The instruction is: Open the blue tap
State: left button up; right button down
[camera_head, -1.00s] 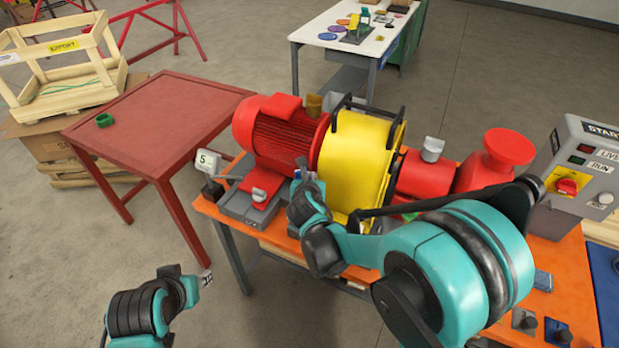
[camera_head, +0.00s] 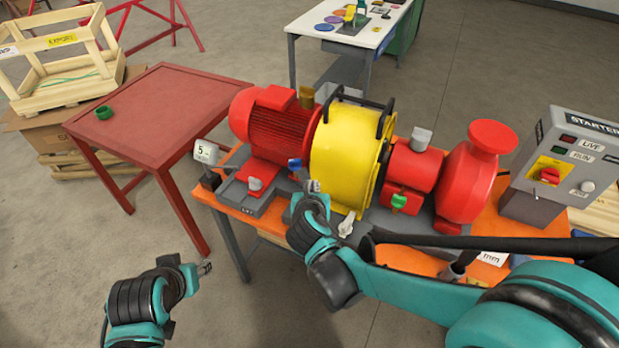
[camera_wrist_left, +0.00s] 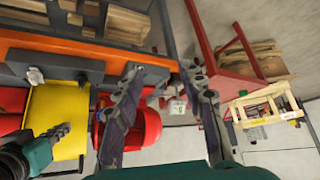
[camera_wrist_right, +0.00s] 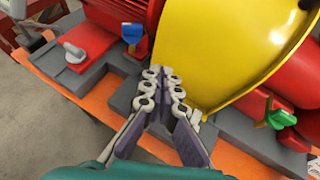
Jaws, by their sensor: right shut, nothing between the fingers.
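The blue tap (camera_head: 294,164) sits on the grey base between the red motor and the yellow guard. My right gripper (camera_head: 314,187) is shut and empty. It is to the right of the blue tap and nearer to me, in front of the yellow guard. In the right wrist view its fingertips (camera_wrist_right: 165,82) are together, apart from the tap. My left gripper (camera_head: 206,268) hangs over the floor at lower left; its spread, empty fingers (camera_wrist_left: 165,85) show in the left wrist view.
A green tap (camera_head: 399,201) is by the red pump (camera_head: 470,178); a white-handled one (camera_head: 255,184) is left of the blue. The yellow guard (camera_head: 345,150) rises beside my right gripper. A starter box (camera_head: 565,170) stands at right. A red table (camera_head: 155,115) is at left.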

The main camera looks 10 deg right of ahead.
jog(key=shift+s+r, duration=0.15)
jog(key=shift+s, duration=0.15)
